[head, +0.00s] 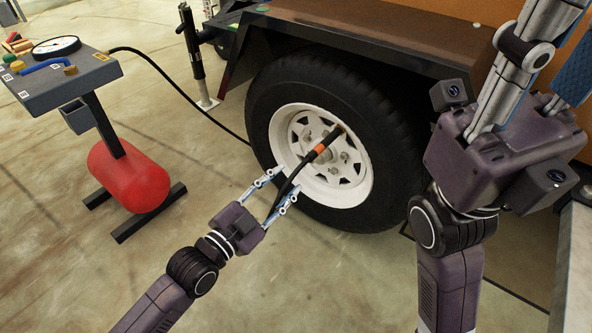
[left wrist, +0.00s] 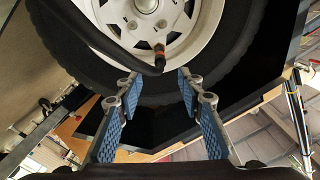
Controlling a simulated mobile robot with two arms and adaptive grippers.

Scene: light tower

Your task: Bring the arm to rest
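My left gripper (head: 289,180) is open, low in front of the trailer wheel (head: 288,99). Its two fingers stand apart with nothing gripped between them; they also show apart in the left wrist view (left wrist: 156,78). The black air hose with an orange-banded end (head: 319,149) runs past the fingers to the white rim, its tip by the rim. The orange band also shows in the left wrist view (left wrist: 159,50). Whether the tip sits on a valve is unclear. My right gripper (head: 535,75) is raised close to the camera at the right, its fingertips cut off by the frame.
A grey stand with a gauge (head: 56,46) and a red tank (head: 129,178) is at the left. The black hose leads from it to the wheel. A jack post (head: 192,55) stands behind. The trailer fender (head: 370,38) overhangs the tyre. The floor in front is clear.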

